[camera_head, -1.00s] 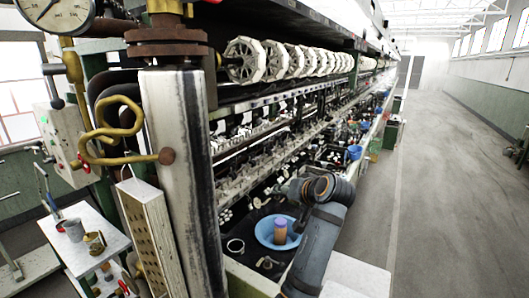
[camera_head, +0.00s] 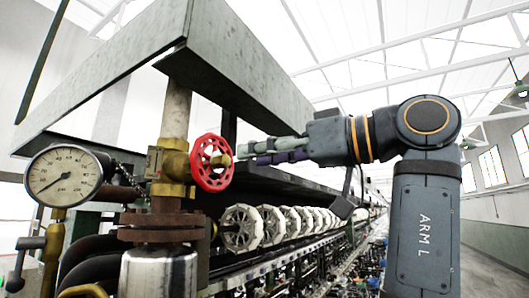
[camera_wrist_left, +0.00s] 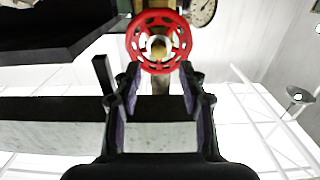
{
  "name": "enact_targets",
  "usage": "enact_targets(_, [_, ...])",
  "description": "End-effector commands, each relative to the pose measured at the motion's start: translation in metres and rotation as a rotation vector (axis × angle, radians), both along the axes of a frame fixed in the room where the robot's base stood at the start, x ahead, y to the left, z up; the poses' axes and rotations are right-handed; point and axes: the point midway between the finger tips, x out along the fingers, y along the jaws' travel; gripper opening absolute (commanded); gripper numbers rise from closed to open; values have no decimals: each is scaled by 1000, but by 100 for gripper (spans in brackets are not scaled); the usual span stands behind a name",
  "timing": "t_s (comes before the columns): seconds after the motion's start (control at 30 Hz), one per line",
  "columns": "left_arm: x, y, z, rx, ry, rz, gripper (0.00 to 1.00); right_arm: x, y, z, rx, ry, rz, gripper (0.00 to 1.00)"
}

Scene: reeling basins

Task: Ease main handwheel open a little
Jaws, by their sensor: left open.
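The main handwheel (camera_head: 212,163) is a red spoked wheel on a brass valve (camera_head: 172,165), on the vertical pipe at the left in the head view. It also shows at the top middle of the left wrist view (camera_wrist_left: 158,20), face on, with its brass hub in the centre. My left gripper (camera_head: 245,153) comes in from the right in the head view, level with the wheel. Its fingers (camera_wrist_left: 160,80) are open and point at the wheel, one on each side of the hub line. Whether the fingertips touch the rim, I cannot tell. My right gripper is not in view.
A round pressure gauge (camera_head: 66,175) stands left of the valve. A grey steel beam (camera_head: 240,70) runs above the wheel. A rusty flange (camera_head: 160,228) sits below the valve, and a row of white reels (camera_head: 242,228) stretches back below my left arm.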

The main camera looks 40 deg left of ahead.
Motion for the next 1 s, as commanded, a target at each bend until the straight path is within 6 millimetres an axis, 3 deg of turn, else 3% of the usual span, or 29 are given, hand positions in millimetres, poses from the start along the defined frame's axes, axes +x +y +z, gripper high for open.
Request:
enact_targets(0.03, [0, 6, 8, -3, 1, 0, 42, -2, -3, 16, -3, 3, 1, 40])
enact_targets(0.13, [-2, 20, 8, -4, 3, 2, 42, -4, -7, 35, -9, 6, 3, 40])
enact_targets(0.17, [-3, 27, 2, -3, 1, 5, 42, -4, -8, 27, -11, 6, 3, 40])
enact_targets(0.4, [-7, 59, 0, -3, 1, 3, 42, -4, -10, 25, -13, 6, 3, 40])
enact_targets(0.73, [-7, 64, 0, -1, 2, 0, 42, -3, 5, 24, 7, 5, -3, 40])
enact_targets(1.0, [-7, 64, 0, -2, 2, 0, 6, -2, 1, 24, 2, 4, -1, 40])
